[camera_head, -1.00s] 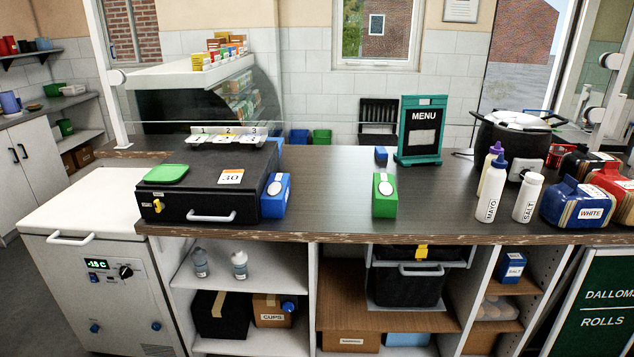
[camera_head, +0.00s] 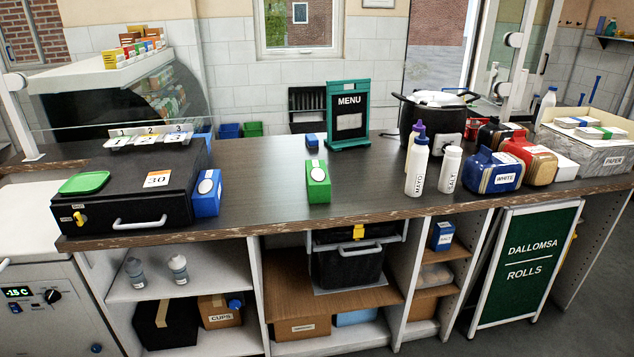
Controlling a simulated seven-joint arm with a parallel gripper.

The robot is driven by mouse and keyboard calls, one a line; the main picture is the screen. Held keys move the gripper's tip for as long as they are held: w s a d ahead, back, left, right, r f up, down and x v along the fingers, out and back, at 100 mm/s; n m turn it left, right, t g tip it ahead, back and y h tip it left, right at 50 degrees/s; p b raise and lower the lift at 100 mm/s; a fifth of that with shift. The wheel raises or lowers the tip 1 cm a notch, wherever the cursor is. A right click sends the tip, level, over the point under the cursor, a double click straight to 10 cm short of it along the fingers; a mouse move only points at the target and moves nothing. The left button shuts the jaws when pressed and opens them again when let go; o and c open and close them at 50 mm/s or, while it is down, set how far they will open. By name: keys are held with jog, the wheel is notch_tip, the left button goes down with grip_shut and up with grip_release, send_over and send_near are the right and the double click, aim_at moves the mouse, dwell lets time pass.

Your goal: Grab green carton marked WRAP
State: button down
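A green carton (camera_head: 319,190) stands on the dark counter (camera_head: 262,185), near the middle of its front part. It has a white oval patch on top, and I cannot read any word on it from here. A blue carton (camera_head: 206,197) of similar shape stands to the left, against the black cash drawer (camera_head: 120,200). My gripper is not in view, and nothing touches the green carton.
The menu stand (camera_head: 349,115) and a small blue box (camera_head: 312,141) are behind the carton. The mayo bottle (camera_head: 417,165) and salt bottle (camera_head: 449,169) stand to its right. The counter directly around the carton is clear. Open shelves are below.

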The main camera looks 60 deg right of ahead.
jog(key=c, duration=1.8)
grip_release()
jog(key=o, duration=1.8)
